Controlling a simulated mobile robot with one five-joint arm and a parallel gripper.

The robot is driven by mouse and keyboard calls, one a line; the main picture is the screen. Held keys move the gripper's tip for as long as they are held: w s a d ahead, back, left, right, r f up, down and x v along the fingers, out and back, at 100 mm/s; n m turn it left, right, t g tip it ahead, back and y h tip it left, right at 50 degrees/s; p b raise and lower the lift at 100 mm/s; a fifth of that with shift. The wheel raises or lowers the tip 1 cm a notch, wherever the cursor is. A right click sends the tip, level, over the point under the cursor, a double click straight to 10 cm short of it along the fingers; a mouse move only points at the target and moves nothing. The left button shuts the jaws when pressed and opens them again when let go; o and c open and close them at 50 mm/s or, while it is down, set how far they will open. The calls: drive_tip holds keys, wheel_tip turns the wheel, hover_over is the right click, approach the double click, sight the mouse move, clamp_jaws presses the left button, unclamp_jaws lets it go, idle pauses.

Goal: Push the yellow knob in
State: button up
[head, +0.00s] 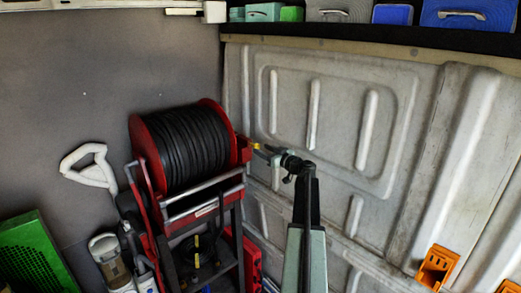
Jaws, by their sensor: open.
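The small yellow knob (256,146) is on the right side of a red housing (243,150), beside the red cable reel (183,145). My gripper (262,151) is at the end of my arm, which reaches up from the lower middle. Its fingertips are pale and open, and they point left at the knob. The fingertips are very close to the knob, and partly overlap it in the picture. I cannot tell whether they touch it. No object shows between the fingers. How far the knob sticks out is too small to tell.
A ribbed grey wall panel (400,150) stands behind and right of my arm. A white handle (88,168) and a green perforated crate (33,255) are at left. Orange brackets (436,267) are at lower right. A shelf with several boxes (392,14) runs above.

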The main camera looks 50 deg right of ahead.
sight(254, 146)
drive_tip(key=shift+w+d, duration=0.1)
drive_tip(key=shift+w, duration=1.05)
clamp_jaws()
idle(0.4)
